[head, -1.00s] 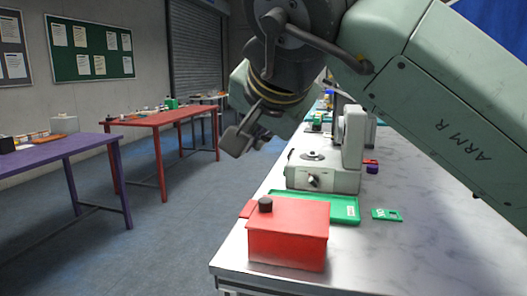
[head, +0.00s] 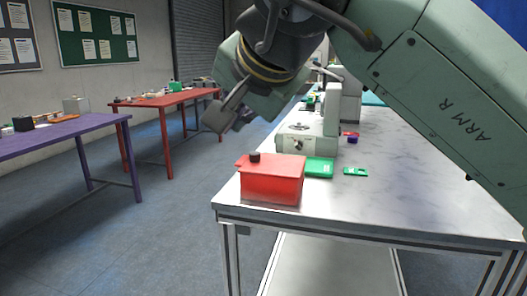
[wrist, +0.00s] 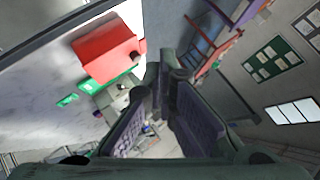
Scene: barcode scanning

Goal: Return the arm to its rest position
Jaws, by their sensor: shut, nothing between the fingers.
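My arm reaches in from the upper right of the head view, bent at the wrist. My gripper (head: 222,114) hangs in the air left of the marble-topped table, above the floor and higher than the red box (head: 271,182). It is shut and holds nothing. In the wrist view my gripper (wrist: 162,100) shows its two dark ridged fingers. The red box also shows in the wrist view (wrist: 104,48), apart from the fingers.
The marble-topped table (head: 420,195) carries the red box, a green tray (head: 320,167), a green card (head: 355,171) and a pale green machine (head: 308,140). A purple table (head: 60,137) and a red table (head: 175,98) stand left. The floor (head: 170,235) between is clear.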

